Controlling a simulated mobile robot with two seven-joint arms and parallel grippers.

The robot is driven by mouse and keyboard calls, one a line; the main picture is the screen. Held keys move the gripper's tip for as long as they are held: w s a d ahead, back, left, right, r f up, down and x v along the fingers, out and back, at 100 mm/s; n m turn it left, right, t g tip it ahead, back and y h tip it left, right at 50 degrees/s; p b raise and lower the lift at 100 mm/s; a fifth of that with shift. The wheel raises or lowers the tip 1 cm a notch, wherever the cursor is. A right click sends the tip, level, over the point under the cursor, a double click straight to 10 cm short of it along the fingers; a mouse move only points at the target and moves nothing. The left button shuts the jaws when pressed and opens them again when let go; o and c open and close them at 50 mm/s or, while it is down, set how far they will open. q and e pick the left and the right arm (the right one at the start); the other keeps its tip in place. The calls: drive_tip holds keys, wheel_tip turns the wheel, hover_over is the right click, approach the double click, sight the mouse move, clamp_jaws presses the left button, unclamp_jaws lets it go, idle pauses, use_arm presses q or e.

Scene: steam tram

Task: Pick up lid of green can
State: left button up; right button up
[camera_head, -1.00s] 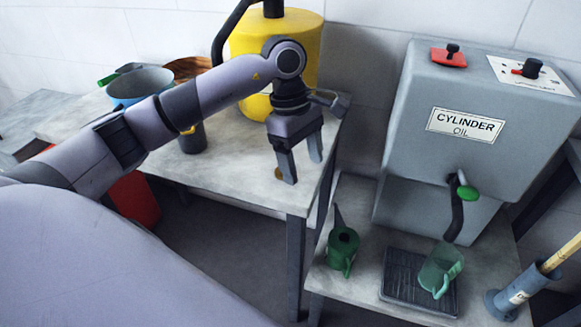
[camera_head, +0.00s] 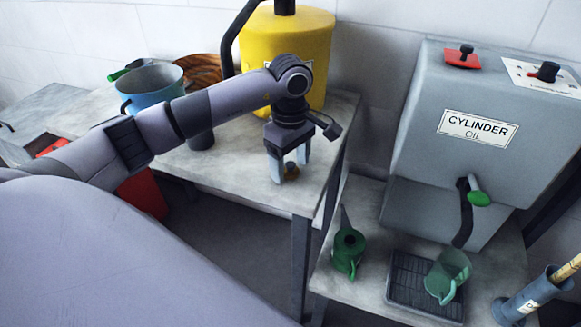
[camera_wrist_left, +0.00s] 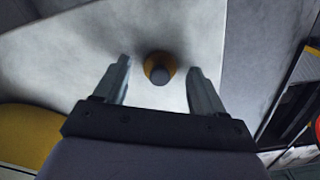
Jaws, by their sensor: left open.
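A small round brass-coloured piece with a dark knob, which looks like a lid, sits on the left table and shows in the head view (camera_head: 291,169) and the left wrist view (camera_wrist_left: 159,68). My left gripper (camera_head: 290,179) is open just over the tabletop, pointing down. Its fingers stand on either side of the lid, with gaps visible in the left wrist view (camera_wrist_left: 162,80). The green can (camera_head: 347,255), with a spout and a dark round top, stands on the lower right table. My right gripper is not in view.
A yellow drum (camera_head: 288,45) stands behind my left gripper. A blue pot (camera_head: 150,85) and a dark cup (camera_head: 200,138) are to its left. A grey cylinder oil tank (camera_head: 470,150) and a green jug (camera_head: 447,272) on a drip tray (camera_head: 400,292) stand right.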

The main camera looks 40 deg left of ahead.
use_arm(q)
drive_tip(key=shift+c, duration=0.3)
drive_tip(key=c, duration=1)
drive_tip(key=shift+r, duration=0.15)
